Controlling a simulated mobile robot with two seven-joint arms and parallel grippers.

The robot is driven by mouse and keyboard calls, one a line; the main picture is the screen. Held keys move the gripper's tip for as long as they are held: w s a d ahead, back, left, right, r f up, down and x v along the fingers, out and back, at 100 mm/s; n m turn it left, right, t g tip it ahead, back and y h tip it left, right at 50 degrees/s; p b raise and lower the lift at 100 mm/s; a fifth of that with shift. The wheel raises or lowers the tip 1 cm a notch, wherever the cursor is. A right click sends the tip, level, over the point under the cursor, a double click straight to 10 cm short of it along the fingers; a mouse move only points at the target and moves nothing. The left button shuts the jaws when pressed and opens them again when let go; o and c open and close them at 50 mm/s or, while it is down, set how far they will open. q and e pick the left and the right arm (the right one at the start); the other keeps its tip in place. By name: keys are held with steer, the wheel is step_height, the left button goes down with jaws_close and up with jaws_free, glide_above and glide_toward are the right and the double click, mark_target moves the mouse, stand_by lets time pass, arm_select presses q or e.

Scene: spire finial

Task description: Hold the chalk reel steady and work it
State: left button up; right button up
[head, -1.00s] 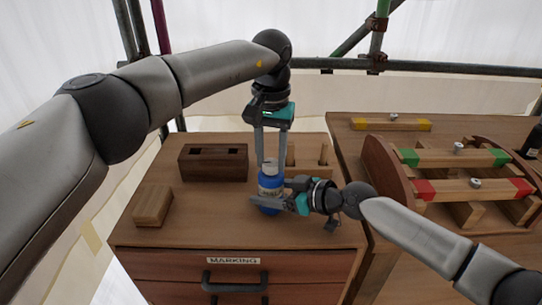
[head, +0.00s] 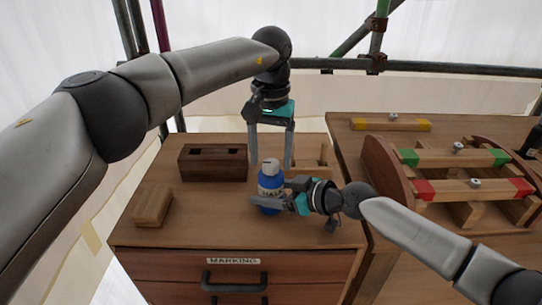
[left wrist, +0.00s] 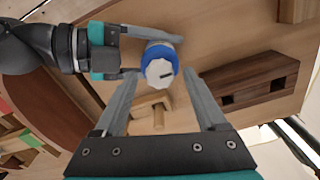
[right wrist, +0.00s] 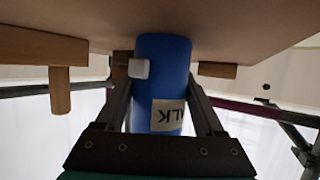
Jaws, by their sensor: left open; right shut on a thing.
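The chalk reel is a blue bottle-shaped body (head: 270,187) with a white cap and a pale label. It stands upright on the cabinet top. My right gripper (head: 268,203) is shut around its body from the right; the right wrist view shows the blue body (right wrist: 162,80) between the fingers. My left gripper (head: 271,165) is open and points down, its fingers apart, above and behind the reel. In the left wrist view the white cap (left wrist: 160,73) with a dark mark lies beyond and between the open fingertips, not touched.
A dark wooden block with two slots (head: 213,162) and a small wooden block (head: 152,206) stand to the left. A light wooden piece with pegs (head: 312,170) is behind. The right table holds a wooden frame (head: 390,175) with coloured bars. The drawer is labelled MARKING.

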mark_target(271, 163)
arm_select(q)
step_height(271, 163, up, 12)
steer(key=shift+f, duration=0.2)
stand_by(0.4)
arm_select(e)
steer(key=o, duration=1.5)
